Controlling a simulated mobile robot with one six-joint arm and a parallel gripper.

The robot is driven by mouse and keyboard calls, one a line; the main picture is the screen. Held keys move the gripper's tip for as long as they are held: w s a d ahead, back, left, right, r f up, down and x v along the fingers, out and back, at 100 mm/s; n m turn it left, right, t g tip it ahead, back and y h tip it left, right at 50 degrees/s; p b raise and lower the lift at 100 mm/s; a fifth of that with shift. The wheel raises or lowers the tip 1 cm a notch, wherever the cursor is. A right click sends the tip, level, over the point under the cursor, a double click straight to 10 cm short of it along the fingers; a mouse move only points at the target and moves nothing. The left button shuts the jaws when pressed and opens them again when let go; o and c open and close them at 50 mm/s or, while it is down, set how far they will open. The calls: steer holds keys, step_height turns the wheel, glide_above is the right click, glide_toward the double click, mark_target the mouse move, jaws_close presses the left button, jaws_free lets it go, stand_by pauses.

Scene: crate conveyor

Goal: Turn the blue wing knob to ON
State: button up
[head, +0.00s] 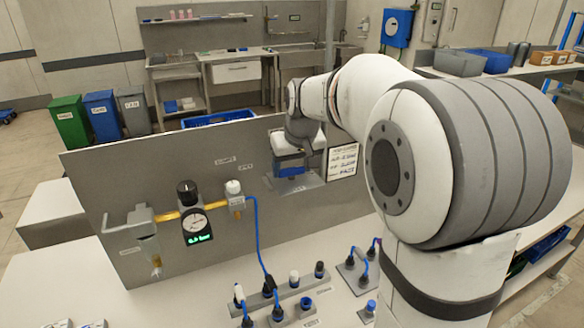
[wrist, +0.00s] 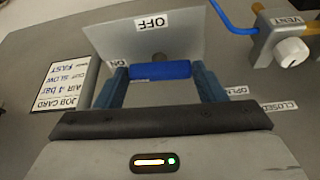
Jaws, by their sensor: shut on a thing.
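The blue wing knob (wrist: 160,70) sits between the two blue-grey fingers of my gripper (wrist: 161,76) in the wrist view. The fingers are shut on its two ends. The wing lies crosswise in that view, with its left end near the ON label (wrist: 118,63). The OFF label (wrist: 151,22) is above it on a light grey plate (wrist: 110,42). In the head view my gripper (head: 291,166) is at the grey panel (head: 330,200), left of the job card. There the knob can hardly be told from the blue fingers.
The job card (head: 342,161) is close beside my gripper. Further left on the panel are a white vent knob (head: 233,187), a black regulator knob (head: 187,190) and a gauge (head: 195,223) with a green display. Blue hoses and plugs fill the bench (head: 215,290) in front.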

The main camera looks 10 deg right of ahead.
steer(key=shift+n, duration=0.5)
steer(key=o, duration=1)
steer(key=shift+d+r, duration=0.1)
steer(key=b+v, duration=0.1)
steer(key=v, duration=0.6)
steer(key=shift+s+d+r, duration=0.1)
steer(key=shift+r, duration=0.25)
steer(key=s+f, duration=0.5)
steer(key=s, duration=0.3)
steer(key=s+f+m+g, duration=0.1)
steer(key=s+f, duration=0.4)
steer(key=s, duration=0.3)
steer(key=s+f+m, duration=0.1)
steer(key=s+f, duration=0.4)
steer(key=s, duration=0.3)
steer(key=shift+s+h, duration=0.3)
steer(key=shift+s, duration=0.05)
